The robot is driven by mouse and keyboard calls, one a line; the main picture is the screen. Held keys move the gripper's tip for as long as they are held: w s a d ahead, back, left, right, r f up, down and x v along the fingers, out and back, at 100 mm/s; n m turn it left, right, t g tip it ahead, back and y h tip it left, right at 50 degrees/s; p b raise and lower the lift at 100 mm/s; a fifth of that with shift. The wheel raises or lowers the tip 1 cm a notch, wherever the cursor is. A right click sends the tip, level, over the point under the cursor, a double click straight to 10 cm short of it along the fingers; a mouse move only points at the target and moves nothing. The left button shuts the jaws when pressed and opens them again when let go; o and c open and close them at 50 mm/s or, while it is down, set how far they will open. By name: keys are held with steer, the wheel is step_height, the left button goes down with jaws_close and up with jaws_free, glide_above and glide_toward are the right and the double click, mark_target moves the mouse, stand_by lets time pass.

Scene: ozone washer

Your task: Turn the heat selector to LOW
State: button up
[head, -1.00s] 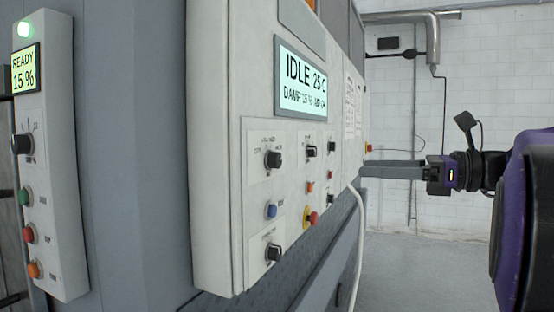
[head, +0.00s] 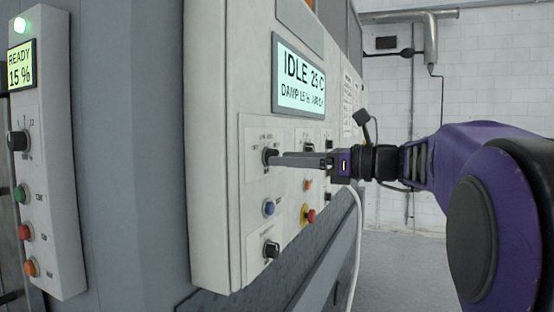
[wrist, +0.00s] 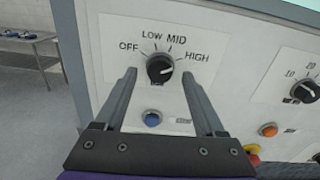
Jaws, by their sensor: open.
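The heat selector is a black round knob (wrist: 160,69) in the wrist view, with OFF, LOW, MID and HIGH printed around it from left to right. I cannot clearly tell which label its pointer faces. In the head view the knob (head: 269,157) is on the white control panel (head: 215,160), below the display. My gripper (wrist: 158,74) is open, with one finger to the left of the knob and one to the right. A gap shows between each finger and the knob in the wrist view. In the head view my gripper (head: 277,159) reaches the knob from the right.
A blue button (wrist: 152,118) is just below the knob. Another black knob (wrist: 303,90), an orange button (wrist: 268,130) and a red-and-yellow button (head: 308,214) are to the right. The display (head: 300,80) reads IDLE 25 C. A white hose (head: 357,240) hangs beside the panel.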

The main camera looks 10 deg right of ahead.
steer(key=shift+w+a, duration=0.35)
steer(key=shift+a, duration=0.15)
jaws_close()
